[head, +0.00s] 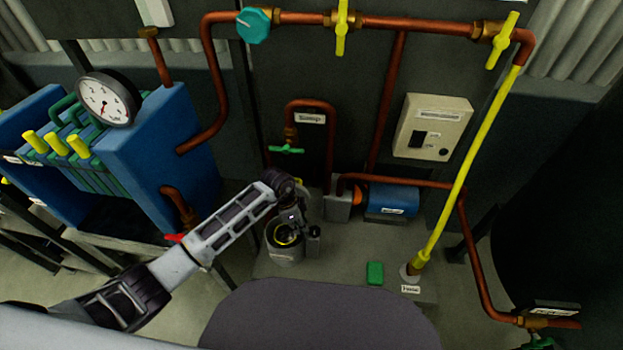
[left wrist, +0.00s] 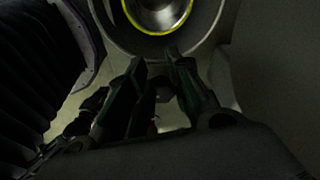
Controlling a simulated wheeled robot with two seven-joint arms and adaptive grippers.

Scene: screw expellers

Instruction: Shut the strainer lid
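The strainer (head: 286,257) is a grey round pot with a yellow ring at its mouth, standing on the floor plinth in the head view. In the left wrist view the strainer (left wrist: 205,22) shows at the top, its mouth uncovered, with a shiny metal inside. My left gripper (head: 291,219) is just above and behind its mouth in the head view. In the left wrist view the left gripper (left wrist: 158,62) has its fingertips apart, with nothing clearly between them. The lid is not clearly seen; a grey rounded part behind the gripper may be it. My right gripper is not in view.
A blue motor pump (head: 390,202) stands right of the strainer. A green block (head: 375,273) lies on the plinth (head: 335,262) near a yellow-sleeved pipe (head: 463,172). A blue plate heat exchanger (head: 160,145) and copper pipes crowd the left and back.

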